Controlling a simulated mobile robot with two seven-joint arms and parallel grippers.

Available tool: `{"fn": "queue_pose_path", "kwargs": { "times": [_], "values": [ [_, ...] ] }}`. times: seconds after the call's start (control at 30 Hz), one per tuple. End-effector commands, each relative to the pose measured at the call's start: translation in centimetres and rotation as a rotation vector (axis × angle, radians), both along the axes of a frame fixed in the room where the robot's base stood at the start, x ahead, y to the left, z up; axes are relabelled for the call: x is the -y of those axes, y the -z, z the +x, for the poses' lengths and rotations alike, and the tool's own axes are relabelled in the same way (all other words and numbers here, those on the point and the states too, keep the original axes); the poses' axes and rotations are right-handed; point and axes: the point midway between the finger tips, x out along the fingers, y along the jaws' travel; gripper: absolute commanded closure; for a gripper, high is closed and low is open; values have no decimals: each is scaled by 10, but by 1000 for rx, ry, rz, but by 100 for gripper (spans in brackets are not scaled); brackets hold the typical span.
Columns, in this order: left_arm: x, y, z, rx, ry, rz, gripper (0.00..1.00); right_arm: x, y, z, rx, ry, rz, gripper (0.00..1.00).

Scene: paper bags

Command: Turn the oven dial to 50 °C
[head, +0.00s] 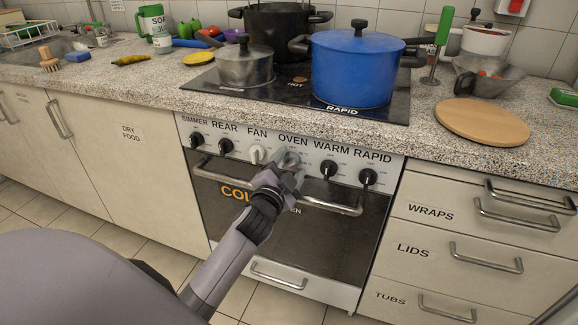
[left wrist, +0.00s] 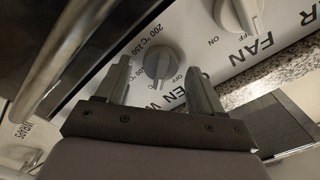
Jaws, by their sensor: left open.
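The oven dial (head: 291,159) is a light grey knob under the OVEN label on the stove's front panel, partly hidden by my left gripper (head: 279,176). In the left wrist view the oven dial (left wrist: 161,60) shows with 200 °C, 150 and OFF printed around it. I cannot read its exact setting. My left gripper (left wrist: 158,72) is open, its two fingers on either side of the dial in that view. I see no clear contact between fingers and dial. My right gripper is not in view.
The white fan dial (head: 257,154) is just left of the oven dial, and the black warm dial (head: 329,169) is to the right. The oven door handle (head: 335,208) runs below. A blue pot (head: 352,72) stands on the hob above. A wooden board (head: 482,121) lies on the counter.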

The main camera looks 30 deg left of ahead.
Motion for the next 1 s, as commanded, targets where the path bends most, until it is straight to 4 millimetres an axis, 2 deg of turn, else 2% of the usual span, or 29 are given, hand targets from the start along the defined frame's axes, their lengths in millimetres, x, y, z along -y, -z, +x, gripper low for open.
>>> {"fn": "queue_pose_path", "kwargs": {
  "times": [0.5, 0.67, 1.0],
  "values": [
    [14, 0, -60, -1, 0, 0, 33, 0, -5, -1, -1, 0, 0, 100],
    [16, 0, -67, -1, -1, 0, 33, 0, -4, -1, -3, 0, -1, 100],
    [16, 0, -67, 0, 0, 0, 33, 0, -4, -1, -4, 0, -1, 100]
  ]
}}
